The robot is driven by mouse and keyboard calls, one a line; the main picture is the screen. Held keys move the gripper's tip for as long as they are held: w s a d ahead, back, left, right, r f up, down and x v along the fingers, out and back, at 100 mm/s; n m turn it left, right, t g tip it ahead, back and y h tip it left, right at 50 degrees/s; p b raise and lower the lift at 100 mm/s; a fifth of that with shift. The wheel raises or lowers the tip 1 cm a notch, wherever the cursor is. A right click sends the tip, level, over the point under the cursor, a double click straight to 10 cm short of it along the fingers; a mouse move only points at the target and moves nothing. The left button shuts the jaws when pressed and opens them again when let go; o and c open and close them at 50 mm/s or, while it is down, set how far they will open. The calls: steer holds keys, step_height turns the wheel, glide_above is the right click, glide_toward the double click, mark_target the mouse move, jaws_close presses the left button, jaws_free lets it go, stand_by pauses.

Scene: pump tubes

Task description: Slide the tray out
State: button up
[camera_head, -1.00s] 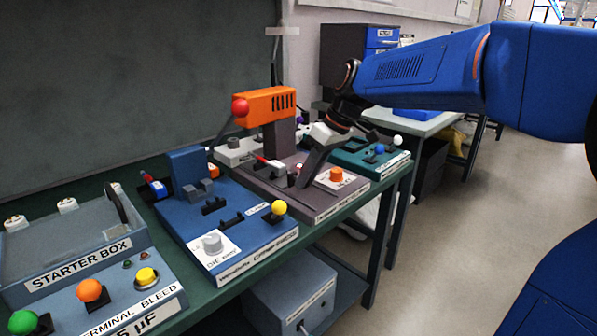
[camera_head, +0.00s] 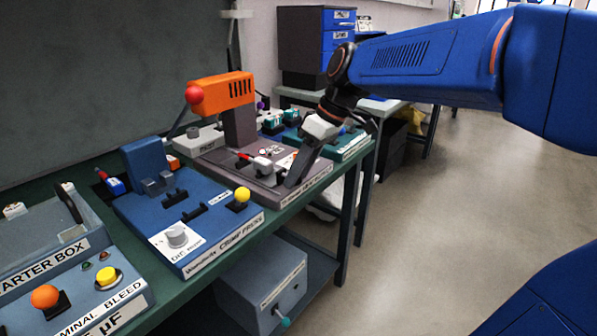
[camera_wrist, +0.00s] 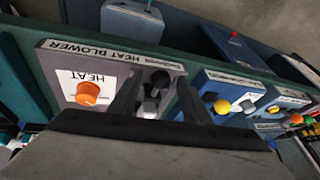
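The heat blower station has an orange blower (camera_head: 222,95) with a red ball on a post above a grey-brown base (camera_head: 228,163). A small pale block (camera_head: 262,165) with a red-and-white piece lies on the base below the blower; it may be the tray, but I cannot tell its outline.
The blue crimp press (camera_head: 150,207) stands left of the blower, with the starter box (camera_head: 75,247) further left. A teal station (camera_head: 345,143) is to the right. The orange heat knob (camera_wrist: 88,93) shows beside a finger. The floor (camera_head: 420,240) in front is clear.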

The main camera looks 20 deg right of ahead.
steer(key=v, duration=1.7)
steer(key=shift+r, duration=0.15)
steer(key=s+d+f+m+t+h, duration=0.1)
steer(key=s+f+m, duration=0.2)
steer(key=s+f, duration=0.3)
steer(key=s+d+f+m+t+h, duration=0.1)
steer(key=s+f, duration=0.5)
steer(key=f, duration=0.6)
steer(key=s+d+f+m+t+h, duration=0.1)
steer(key=s+d+f+m+h, duration=0.1)
steer(key=s+f+m, duration=0.3)
step_height(320, 180, down, 5)
steer(key=shift+s+r+h, duration=0.1)
steer(key=shift+s+h, duration=0.3)
steer(key=shift+s, duration=0.05)
stand_by(0.4)
